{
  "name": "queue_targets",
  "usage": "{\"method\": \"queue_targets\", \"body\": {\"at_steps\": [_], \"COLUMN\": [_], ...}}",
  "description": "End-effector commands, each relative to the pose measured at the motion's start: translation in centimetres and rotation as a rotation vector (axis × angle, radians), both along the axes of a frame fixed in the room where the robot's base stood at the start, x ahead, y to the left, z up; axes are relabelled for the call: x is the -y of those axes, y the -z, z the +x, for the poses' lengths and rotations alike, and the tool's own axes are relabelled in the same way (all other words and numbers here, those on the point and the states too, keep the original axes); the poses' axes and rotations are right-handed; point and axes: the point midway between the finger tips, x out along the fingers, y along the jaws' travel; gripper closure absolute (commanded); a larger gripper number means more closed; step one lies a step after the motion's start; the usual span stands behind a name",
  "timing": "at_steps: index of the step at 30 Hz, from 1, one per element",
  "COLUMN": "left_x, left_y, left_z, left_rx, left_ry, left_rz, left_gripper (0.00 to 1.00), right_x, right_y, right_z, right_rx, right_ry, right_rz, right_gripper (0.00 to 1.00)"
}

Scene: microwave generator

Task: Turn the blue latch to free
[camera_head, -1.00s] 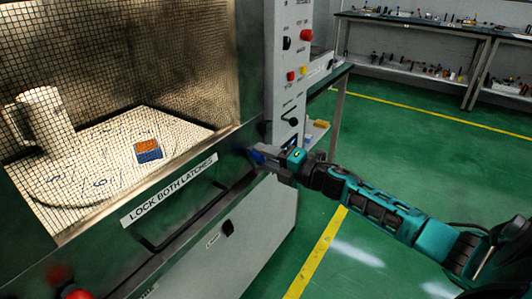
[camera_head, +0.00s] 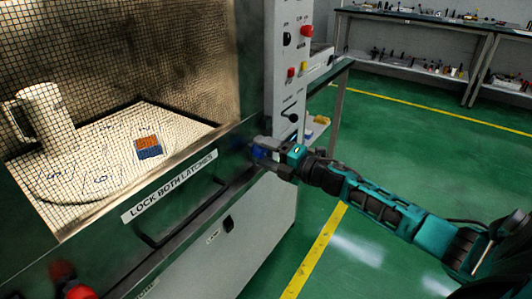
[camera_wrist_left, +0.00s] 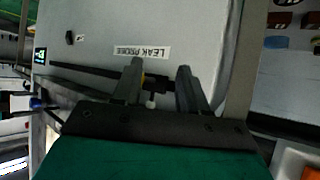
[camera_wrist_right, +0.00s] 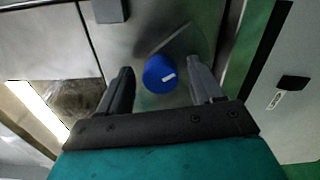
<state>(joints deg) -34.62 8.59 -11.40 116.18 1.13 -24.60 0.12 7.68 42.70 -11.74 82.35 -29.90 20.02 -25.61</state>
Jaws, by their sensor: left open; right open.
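The blue latch (camera_wrist_right: 160,74) is a round blue knob with a short white mark on its face. In the right wrist view it sits between the two fingers of my right gripper (camera_wrist_right: 160,90), with a gap on each side. In the head view my right gripper (camera_head: 264,148) is at the right end of the green door's lower edge, and a bit of the blue latch (camera_head: 257,153) shows by its fingers. My left gripper (camera_wrist_left: 153,80) is open. It faces a grey panel with a "LEAK PROBE" label (camera_wrist_left: 142,52) and a dark rod lies across beyond its fingers.
The microwave's mesh door (camera_head: 180,60) carries a "LOCK BOTH LATCHES" label (camera_head: 170,186) and a dark handle (camera_head: 180,215). A red knob (camera_head: 78,292) is at the lower left. A control column (camera_head: 290,70) stands right of the door. Green floor lies open to the right.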

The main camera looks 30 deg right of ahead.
Motion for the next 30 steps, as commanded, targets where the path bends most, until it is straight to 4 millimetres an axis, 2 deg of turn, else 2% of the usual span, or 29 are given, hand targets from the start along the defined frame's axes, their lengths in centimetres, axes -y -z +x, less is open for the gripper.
{"method": "queue_targets", "body": {"at_steps": [8,24,30], "left_x": [0.0,-0.4,-0.5], "left_y": [-0.1,-0.2,-0.4], "left_z": [0.0,0.0,0.0], "left_rx": [0.001,-0.001,0.001], "left_ry": [0.0,-0.007,-0.009], "left_rz": [0.0,0.008,0.008], "left_gripper": [0.57,0.57,0.57], "right_x": [0.5,3.7,4.5], "right_y": [0.1,0.1,0.0], "right_z": [-1.2,-9.0,-11.1], "right_rx": [-0.003,-0.003,-0.001], "right_ry": [0.0,0.0,0.0], "right_rz": [-0.001,0.0,0.001], "right_gripper": [0.34,0.34,0.34]}}
